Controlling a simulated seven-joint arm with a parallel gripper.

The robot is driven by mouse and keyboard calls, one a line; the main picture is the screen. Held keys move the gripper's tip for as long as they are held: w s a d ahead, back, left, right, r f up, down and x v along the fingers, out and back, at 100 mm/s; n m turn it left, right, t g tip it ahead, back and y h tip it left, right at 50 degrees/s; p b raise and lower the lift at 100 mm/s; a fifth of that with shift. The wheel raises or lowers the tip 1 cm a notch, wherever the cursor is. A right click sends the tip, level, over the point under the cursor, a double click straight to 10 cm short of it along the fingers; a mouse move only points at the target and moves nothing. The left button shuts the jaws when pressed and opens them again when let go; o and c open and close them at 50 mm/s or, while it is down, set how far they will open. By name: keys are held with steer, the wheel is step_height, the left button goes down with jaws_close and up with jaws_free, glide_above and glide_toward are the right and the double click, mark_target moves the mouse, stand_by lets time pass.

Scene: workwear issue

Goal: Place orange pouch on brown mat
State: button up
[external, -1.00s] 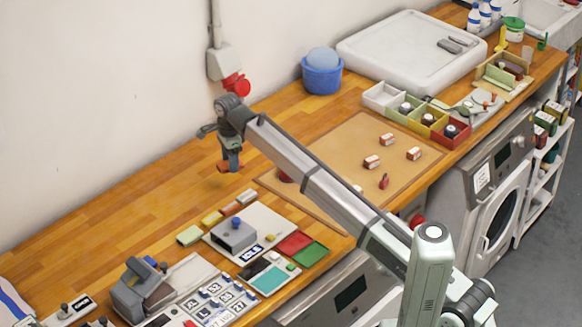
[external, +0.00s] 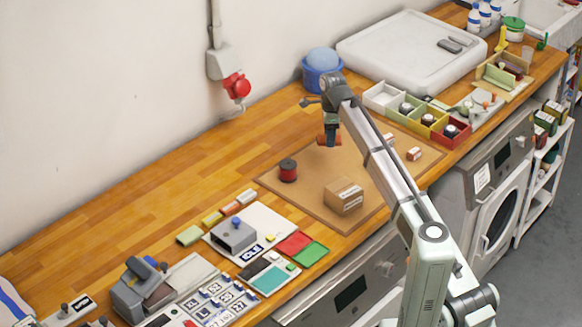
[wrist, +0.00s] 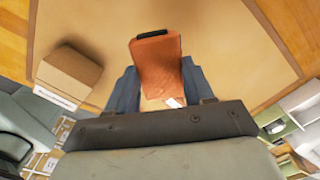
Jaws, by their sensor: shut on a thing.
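The orange pouch (wrist: 158,68), with a black strip along its top edge and a small white tag, is held between the two fingers of my gripper (wrist: 160,92) in the wrist view. In the external view my gripper (external: 330,140) holds the pouch (external: 322,139) above the far part of the brown mat (external: 315,205). The pouch appears clear of the mat's surface. The mat also fills much of the wrist view (wrist: 225,45).
A cardboard box (external: 344,196) and a dark red spool (external: 288,170) stand on the mat. Small boxes (external: 413,154) lie near its right side, partly behind my arm. Compartment bins (external: 425,120) and a blue tub (external: 322,72) stand beyond. Mat surface between spool and box is clear.

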mark_target(330, 172)
steer(key=shift+s+d+f, duration=0.15)
steer(key=shift+s, duration=0.25)
steer(key=shift+s+d+f, duration=0.15)
steer(key=shift+s, duration=0.25)
steer(key=shift+s+f, duration=0.1)
steer(key=shift+f, duration=4.85)
steer(key=o, duration=1)
steer(key=shift+f, duration=0.1)
steer(key=shift+o, duration=0.2)
step_height(330, 172, up, 12)
steer(key=shift+r, duration=0.15)
